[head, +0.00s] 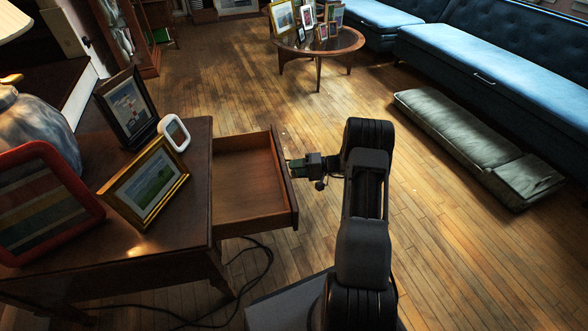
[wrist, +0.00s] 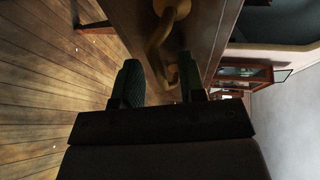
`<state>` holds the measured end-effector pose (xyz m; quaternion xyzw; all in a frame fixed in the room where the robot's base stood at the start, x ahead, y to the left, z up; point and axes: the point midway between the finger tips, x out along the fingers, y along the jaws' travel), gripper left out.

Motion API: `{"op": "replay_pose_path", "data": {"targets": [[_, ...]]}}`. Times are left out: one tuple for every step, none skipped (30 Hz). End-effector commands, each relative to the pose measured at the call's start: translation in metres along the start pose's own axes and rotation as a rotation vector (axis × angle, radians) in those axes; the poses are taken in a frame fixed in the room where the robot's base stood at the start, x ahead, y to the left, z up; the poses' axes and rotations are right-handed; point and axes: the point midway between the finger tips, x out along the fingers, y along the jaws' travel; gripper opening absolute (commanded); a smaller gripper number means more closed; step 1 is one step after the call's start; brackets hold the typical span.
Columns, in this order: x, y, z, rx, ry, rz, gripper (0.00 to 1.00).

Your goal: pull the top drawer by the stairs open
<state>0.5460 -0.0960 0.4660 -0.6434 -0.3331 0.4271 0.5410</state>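The wooden drawer (head: 250,183) is pulled out of the dark side table (head: 150,240) on the left and its inside is empty. My gripper (head: 296,168) is at the outer face of the drawer's front. In the wrist view, the brass handle (wrist: 160,38) hangs on the drawer front (wrist: 205,25). My gripper's two green-padded fingers (wrist: 162,80) stand apart there, with the lower part of the handle between them, close to the right finger. A gap shows beside the left finger. Whether the handle touches the right finger is hard to tell.
Framed pictures (head: 147,190) and a lamp (head: 38,125) stand on the side table. A cable (head: 262,265) lies on the floor below the drawer. A round table (head: 318,45), a blue sofa (head: 490,75) and a floor cushion (head: 475,145) are farther off. The floor between is clear.

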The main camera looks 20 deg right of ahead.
Motion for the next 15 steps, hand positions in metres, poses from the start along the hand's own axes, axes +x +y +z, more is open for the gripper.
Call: {"op": "replay_pose_path", "data": {"targets": [[-0.007, -0.002, -0.001, 0.001, 0.004, 0.0, 0.38], [-0.012, -0.002, -0.001, 0.001, 0.005, 0.0, 0.38], [-0.019, -0.002, -0.001, 0.001, 0.004, 0.0, 0.38], [-0.025, -0.002, -0.001, 0.001, 0.005, 0.0, 0.38], [-0.031, -0.002, -0.001, 0.001, 0.006, 0.0, 0.38], [-0.04, -0.002, -0.001, 0.001, 0.005, 0.0, 0.38], [-0.046, -0.002, -0.001, 0.001, 0.006, 0.0, 0.38], [-0.053, -0.003, -0.001, 0.001, 0.005, 0.0, 0.38], [-0.061, -0.003, -0.001, 0.0, 0.005, 0.0, 0.38], [-0.067, -0.003, -0.001, 0.0, 0.006, 0.0, 0.38], [-0.073, -0.002, -0.001, 0.0, 0.004, 0.001, 0.38], [-0.081, -0.002, -0.001, 0.0, 0.004, 0.0, 0.38], [-0.086, -0.002, -0.001, -0.001, 0.004, -0.001, 0.38], [-0.091, -0.002, -0.001, -0.001, 0.004, 0.0, 0.38], [-0.098, -0.002, -0.001, 0.0, 0.004, 0.0, 0.38]]}}
